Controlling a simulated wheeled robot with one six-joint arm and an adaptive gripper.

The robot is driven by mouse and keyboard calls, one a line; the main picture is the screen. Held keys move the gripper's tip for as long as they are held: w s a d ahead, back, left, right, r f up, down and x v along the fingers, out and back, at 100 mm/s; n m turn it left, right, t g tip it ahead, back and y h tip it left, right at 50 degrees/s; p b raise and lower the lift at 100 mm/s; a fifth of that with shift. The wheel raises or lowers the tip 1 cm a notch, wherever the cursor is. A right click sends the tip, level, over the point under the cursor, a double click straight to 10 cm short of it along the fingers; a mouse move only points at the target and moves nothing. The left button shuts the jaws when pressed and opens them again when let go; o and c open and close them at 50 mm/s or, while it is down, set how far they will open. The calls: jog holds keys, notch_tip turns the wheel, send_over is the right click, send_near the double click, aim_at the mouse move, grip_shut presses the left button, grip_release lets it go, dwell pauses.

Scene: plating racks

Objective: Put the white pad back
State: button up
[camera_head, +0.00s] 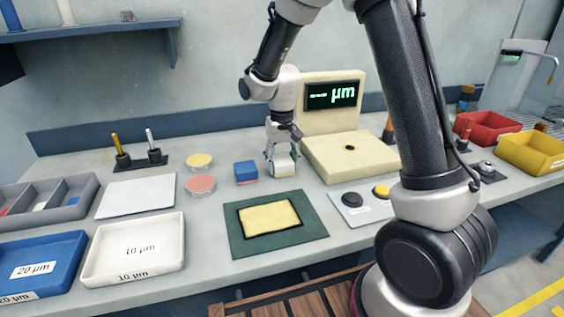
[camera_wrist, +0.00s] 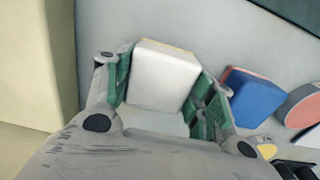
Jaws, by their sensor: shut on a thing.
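The white pad (camera_wrist: 165,75) is a small block with a thin tan layer along one edge. My gripper (camera_wrist: 166,90) is shut on it, with a green-lined finger on each side. In the head view my gripper (camera_head: 283,162) points down just right of the blue pad (camera_head: 246,171) and in front of the display device. The fingers partly hide the white pad there. I cannot tell whether its underside touches the bench. The blue pad also shows to the right of my gripper in the wrist view (camera_wrist: 254,97), apart from it.
A pink disc (camera_head: 201,184) and a yellow disc (camera_head: 199,160) lie left of the blue pad. A green mat (camera_head: 302,231) with a yellow plate (camera_head: 268,217) lies in front. The cream display device (camera_head: 352,158) stands close on the right. White (camera_head: 96,278) and blue (camera_head: 47,281) trays are front left.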

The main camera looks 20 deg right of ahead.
aim_at(282, 159)
jog(key=shift+f, duration=0.1)
jog(key=o, duration=1)
jog(key=shift+c, duration=0.2)
notch_tip(282, 159, up, 12)
jog(key=s+d+r+t, duration=0.2)
jog(key=s+d+r, duration=0.65)
jog(key=s, duration=0.25)
jog(key=s+d+t, duration=0.1)
jog(key=s+d, duration=0.2)
jog(key=s, duration=0.4)
jog(key=s+d+t, duration=0.1)
jog(key=s+d, duration=0.2)
jog(key=s, duration=0.5)
jog(key=shift+s+d, duration=0.2)
jog(key=shift+s, duration=0.1)
